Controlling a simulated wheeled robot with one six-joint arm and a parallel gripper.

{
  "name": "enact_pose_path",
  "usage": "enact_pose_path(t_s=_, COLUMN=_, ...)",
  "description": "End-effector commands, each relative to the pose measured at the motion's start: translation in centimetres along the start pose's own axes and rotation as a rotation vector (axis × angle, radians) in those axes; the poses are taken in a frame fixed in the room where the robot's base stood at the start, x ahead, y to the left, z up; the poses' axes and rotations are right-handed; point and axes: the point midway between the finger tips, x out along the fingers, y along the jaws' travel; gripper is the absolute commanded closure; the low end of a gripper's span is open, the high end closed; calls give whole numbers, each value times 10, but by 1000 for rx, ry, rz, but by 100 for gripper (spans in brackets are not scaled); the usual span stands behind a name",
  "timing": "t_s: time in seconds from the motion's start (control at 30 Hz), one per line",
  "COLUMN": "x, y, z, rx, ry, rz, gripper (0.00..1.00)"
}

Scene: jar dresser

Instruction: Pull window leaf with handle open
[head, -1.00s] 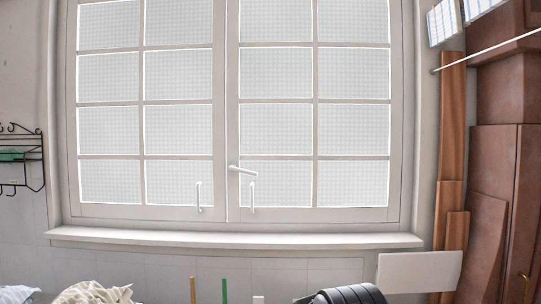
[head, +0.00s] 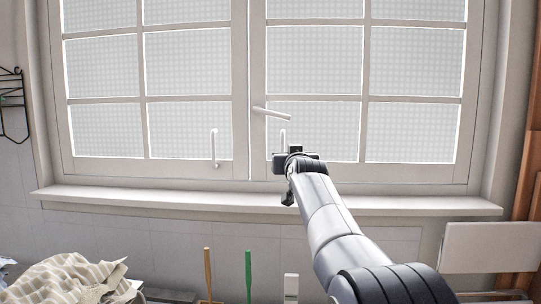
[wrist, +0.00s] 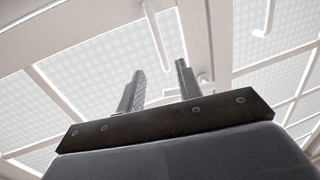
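The white window has a left leaf (head: 240,90) and a right leaf (head: 257,90), both shut in the frame. The right leaf carries a slanted lever handle (head: 272,114) and, below it, a short upright pull handle (head: 283,138). The left leaf has its own pull handle (head: 214,147). My gripper (head: 293,154) is raised in front of the right leaf, at the lower end of its pull handle, which it partly covers. In the wrist view the fingers (wrist: 160,67) stand apart, with a white bar (wrist: 157,35) beyond the gap. I cannot tell whether they touch it.
A white sill (head: 170,202) runs under the window, below my gripper. A white panel (head: 490,247) stands at the lower right. A black wire rack (head: 14,105) hangs at the left.

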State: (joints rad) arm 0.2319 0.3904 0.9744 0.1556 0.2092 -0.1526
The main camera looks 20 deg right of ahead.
Motion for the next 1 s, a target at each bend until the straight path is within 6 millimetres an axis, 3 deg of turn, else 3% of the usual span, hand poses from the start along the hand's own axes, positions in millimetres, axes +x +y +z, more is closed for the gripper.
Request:
enact_pose_path(t_s=0.17, x=13, y=1, z=-3, rx=1, ry=2, rz=1, gripper=66)
enact_pose_path(t_s=0.7, x=90, y=0, z=-3, rx=0, ry=0, rz=0, gripper=66)
enact_pose_path(t_s=1.0, x=107, y=0, z=-1, rx=0, ry=1, rz=0, gripper=66)
